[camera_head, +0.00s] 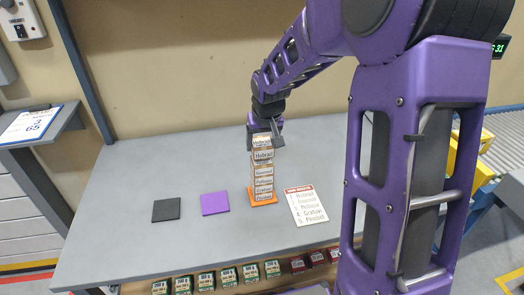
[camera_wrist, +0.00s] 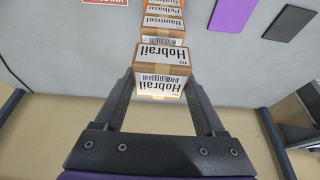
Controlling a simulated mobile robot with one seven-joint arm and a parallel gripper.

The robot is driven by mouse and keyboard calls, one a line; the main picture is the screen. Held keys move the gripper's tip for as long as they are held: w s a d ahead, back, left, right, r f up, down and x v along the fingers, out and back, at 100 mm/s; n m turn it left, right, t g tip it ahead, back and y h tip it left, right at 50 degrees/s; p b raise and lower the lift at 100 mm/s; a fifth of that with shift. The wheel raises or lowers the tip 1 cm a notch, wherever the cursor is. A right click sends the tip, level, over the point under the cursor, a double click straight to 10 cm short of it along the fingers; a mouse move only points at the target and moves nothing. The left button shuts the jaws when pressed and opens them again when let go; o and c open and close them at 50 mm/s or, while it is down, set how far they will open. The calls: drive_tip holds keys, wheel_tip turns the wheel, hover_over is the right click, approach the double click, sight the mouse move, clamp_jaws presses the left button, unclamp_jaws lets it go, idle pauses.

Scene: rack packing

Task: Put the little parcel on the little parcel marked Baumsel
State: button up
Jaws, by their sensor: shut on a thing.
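The little parcel marked Hobrail (camera_head: 263,155), a brown box with white labels, is at the top of a column of parcels in the head view. My gripper (camera_head: 265,138) is shut on it from above. In the wrist view my gripper (camera_wrist: 160,100) has a finger on each side of the Hobrail parcel (camera_wrist: 165,55). Directly below is the little parcel marked Baumsel (camera_wrist: 163,24), which also shows in the head view (camera_head: 263,171). The Hobrail parcel lines up with the stack. I cannot tell whether it touches the Baumsel parcel or hangs just above it.
The stack stands on an orange mat (camera_head: 253,200) on the grey table (camera_head: 120,215). A purple mat (camera_head: 215,203) and a black mat (camera_head: 166,210) lie empty to its left. A list card (camera_head: 307,206) lies to its right. Several small green-labelled boxes (camera_head: 205,281) line the front edge.

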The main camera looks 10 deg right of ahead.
drive_tip(key=shift+f, duration=1.25)
drive_tip(key=shift+f+b, duration=0.2)
drive_tip(key=shift+b, duration=0.15)
drive_tip(key=o, duration=1.4)
drive_tip(key=shift+s+r+p, duration=0.1)
drive_tip(key=shift+r+p, duration=0.25)
drive_tip(key=shift+r, duration=0.25)
drive_tip(key=p+v, duration=0.1)
drive_tip(key=v, duration=1)
drive_tip(key=shift+r, duration=0.1)
